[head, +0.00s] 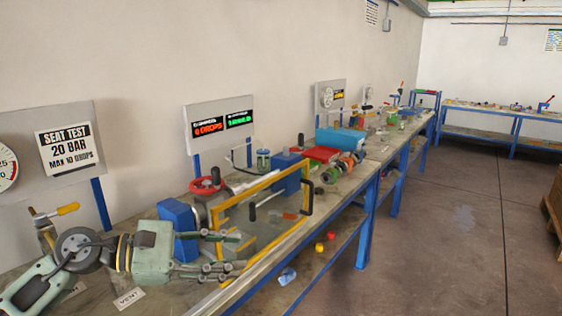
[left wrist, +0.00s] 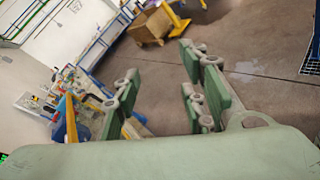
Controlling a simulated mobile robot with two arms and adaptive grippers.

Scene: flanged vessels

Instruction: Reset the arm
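My left gripper (head: 232,256) is grey-green and reaches in from the lower left of the head view, low over the front part of the bench (head: 262,260). Its fingers point right, close to the yellow frame (head: 224,218); I cannot tell if they touch it. In the left wrist view the gripper's fingers (left wrist: 162,92) stand apart with only floor showing between them, so it is open and empty. My right gripper is in neither view.
A blue block (head: 178,226) and a red handwheel (head: 206,184) stand behind the gripper. A yellow valve lever (head: 68,209) is at the left. Sign panels line the wall. The floor (head: 440,230) right of the bench is clear, with a wooden crate (head: 552,205) at the edge.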

